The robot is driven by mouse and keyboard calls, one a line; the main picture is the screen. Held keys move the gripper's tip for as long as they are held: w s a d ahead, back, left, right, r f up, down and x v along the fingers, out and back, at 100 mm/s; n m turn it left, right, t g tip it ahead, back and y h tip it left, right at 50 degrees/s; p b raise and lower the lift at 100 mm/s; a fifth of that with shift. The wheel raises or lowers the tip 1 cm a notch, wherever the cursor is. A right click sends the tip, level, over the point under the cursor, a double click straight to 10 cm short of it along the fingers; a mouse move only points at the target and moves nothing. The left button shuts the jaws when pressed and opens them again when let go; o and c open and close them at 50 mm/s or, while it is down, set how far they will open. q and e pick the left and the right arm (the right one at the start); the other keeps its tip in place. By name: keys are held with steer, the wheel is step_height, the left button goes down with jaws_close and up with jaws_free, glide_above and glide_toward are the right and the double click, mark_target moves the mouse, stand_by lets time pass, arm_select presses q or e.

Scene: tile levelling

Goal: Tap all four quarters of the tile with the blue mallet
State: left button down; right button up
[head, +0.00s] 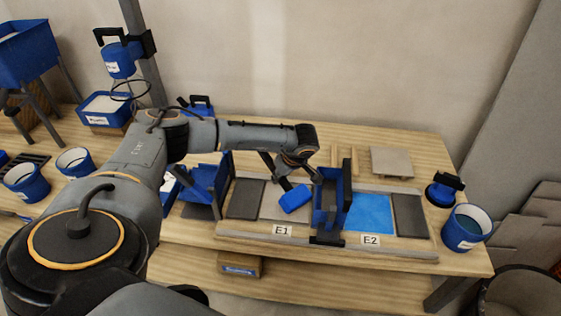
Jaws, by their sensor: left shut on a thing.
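The blue mallet (295,198) shows as a blue block-shaped head under my left gripper (288,181). My left gripper is shut on the mallet, and its fingers hide most of the handle. The mallet head is over the right part of a light grey tile (270,204) in the bay marked E1. I cannot tell whether the head touches the tile. The mallet and gripper hide part of the tile's far right area. My right gripper is not in view.
A blue box-like tool (328,205) stands just right of the mallet, between E1 and a bright blue surface (369,212) at E2. Dark slabs flank the bays. A blue bucket (466,227) stands at the table's right end. A spare light tile (391,161) lies behind.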

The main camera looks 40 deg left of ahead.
arm_select(q)
step_height(320, 180, up, 3)
steer(key=shift+r+p, duration=0.1)
steer(key=shift+p, duration=0.6)
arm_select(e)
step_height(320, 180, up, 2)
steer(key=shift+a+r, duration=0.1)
arm_select(q)
step_height(320, 180, down, 5)
steer(key=b, duration=0.4)
steer(key=shift+f, duration=0.3)
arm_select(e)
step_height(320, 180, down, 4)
arm_select(q)
step_height(320, 180, up, 6)
steer(key=p, duration=0.4)
steer(key=shift+f, duration=0.3)
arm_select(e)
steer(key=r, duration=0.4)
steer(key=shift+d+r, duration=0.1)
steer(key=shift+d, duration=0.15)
arm_select(q)
steer(key=shift+d, duration=0.1)
